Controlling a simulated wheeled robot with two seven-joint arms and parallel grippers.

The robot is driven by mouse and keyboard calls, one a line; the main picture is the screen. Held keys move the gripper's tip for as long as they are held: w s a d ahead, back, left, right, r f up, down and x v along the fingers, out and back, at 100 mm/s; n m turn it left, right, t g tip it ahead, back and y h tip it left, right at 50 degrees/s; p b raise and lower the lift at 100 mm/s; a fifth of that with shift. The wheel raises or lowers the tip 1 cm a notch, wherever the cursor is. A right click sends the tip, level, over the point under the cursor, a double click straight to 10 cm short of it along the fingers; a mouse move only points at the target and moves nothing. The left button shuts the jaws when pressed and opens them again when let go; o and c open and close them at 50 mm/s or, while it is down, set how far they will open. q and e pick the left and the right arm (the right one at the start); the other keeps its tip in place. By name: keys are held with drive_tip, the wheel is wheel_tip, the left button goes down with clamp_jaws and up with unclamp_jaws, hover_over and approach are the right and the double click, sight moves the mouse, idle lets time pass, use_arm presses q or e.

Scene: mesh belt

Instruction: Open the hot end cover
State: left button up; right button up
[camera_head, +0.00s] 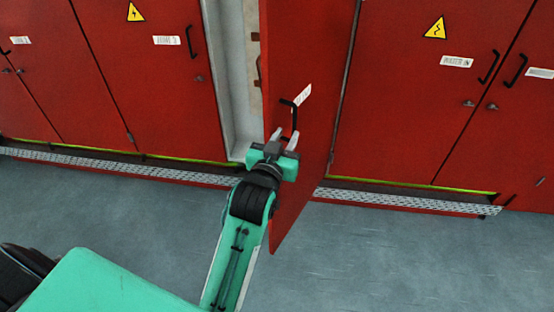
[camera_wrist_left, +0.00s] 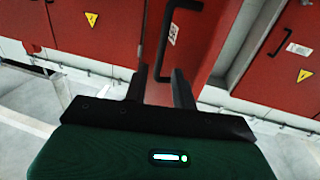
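The hot end cover looks to be the red door (camera_head: 312,100) that stands swung outward from the red cabinet wall in the head view. A pale inner frame (camera_head: 236,80) shows in the opening on its left. A black handle (camera_head: 293,118) sits on the door next to a white label. My left gripper (camera_head: 283,138) is just below the handle, its two fingers apart. In the left wrist view the open fingers (camera_wrist_left: 161,88) point at the red door (camera_wrist_left: 194,55), with the black handle (camera_wrist_left: 165,40) ahead of them. My right gripper is not in view.
Closed red doors with black handles and yellow warning signs stand left (camera_head: 140,90) and right (camera_head: 425,100) of the opening. A perforated metal step (camera_head: 130,168) runs along their foot. The grey floor (camera_head: 400,260) in front is clear.

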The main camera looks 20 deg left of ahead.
use_arm(q)
drive_tip(key=s+b, duration=0.1)
drive_tip(key=s, duration=0.5)
drive_tip(key=shift+b, duration=0.35)
drive_tip(key=shift+s+d, duration=0.1)
drive_tip(key=shift+c, duration=0.5)
